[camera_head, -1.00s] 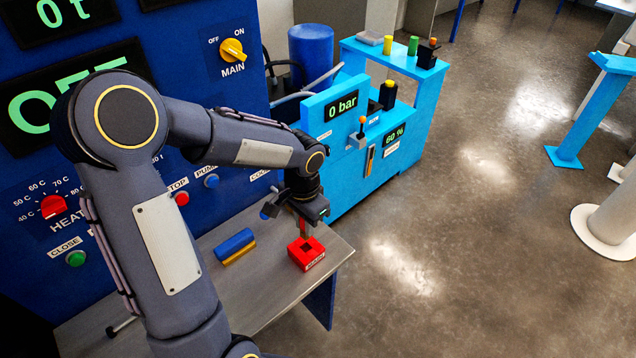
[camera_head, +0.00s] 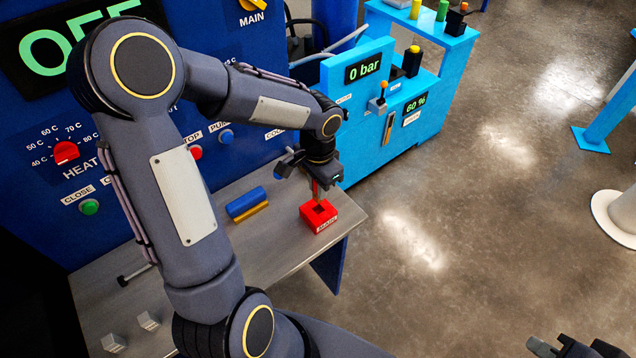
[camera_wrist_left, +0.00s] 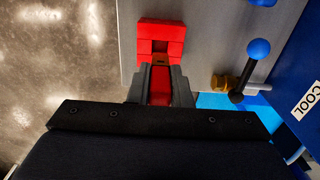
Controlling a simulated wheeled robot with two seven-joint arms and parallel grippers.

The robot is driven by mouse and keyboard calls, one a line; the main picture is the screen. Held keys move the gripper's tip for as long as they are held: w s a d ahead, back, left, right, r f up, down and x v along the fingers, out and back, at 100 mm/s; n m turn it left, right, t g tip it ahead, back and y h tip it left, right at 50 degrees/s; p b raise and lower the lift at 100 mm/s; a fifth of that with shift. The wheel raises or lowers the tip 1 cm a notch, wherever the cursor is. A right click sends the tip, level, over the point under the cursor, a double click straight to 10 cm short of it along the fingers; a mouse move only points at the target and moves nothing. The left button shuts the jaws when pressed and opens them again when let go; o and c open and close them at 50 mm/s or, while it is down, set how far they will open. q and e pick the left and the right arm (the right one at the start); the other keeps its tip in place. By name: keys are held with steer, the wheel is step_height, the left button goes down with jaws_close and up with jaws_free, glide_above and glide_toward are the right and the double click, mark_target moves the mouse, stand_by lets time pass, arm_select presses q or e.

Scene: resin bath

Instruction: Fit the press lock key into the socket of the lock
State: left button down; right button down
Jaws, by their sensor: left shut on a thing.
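The lock (camera_head: 320,222) is a small red block with a dark square socket in its top. It sits near the right end of the grey metal bench; it also shows at the top of the left wrist view (camera_wrist_left: 175,30). My left gripper (camera_head: 318,184) is shut on the red press lock key (camera_wrist_left: 160,86) and holds it at the lock's far side, close to the socket. A brownish tip shows between key and lock; whether it touches or enters the socket I cannot tell. My right gripper (camera_head: 575,347) is partly in view at the bottom right, its fingers cut off.
A blue and yellow block (camera_head: 247,204) lies on the bench (camera_head: 285,235) left of the lock. The blue control panel (camera_head: 130,160) stands behind. A blue-knobbed lever (camera_wrist_left: 252,62) is near the gripper in the wrist view. Two small grey blocks (camera_head: 132,331) lie at front left.

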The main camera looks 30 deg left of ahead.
mark_target(318, 201)
arm_select(q)
steer(key=shift+f+b, duration=0.95)
steer(key=shift+f, duration=0.5)
steer(key=shift+f+b, duration=0.2)
steer(key=shift+b, duration=0.1)
stand_by(0.7)
steer(key=shift+f+b, duration=0.3)
steer(key=shift+f+b, duration=1)
steer(key=shift+f, duration=0.15)
steer(key=c, duration=1.3)
jaws_free()
steer(key=shift+o, duration=0.2)
step_height(318, 201, up, 8)
steer(key=shift+f, duration=0.1)
steer(key=shift+p, duration=0.3)
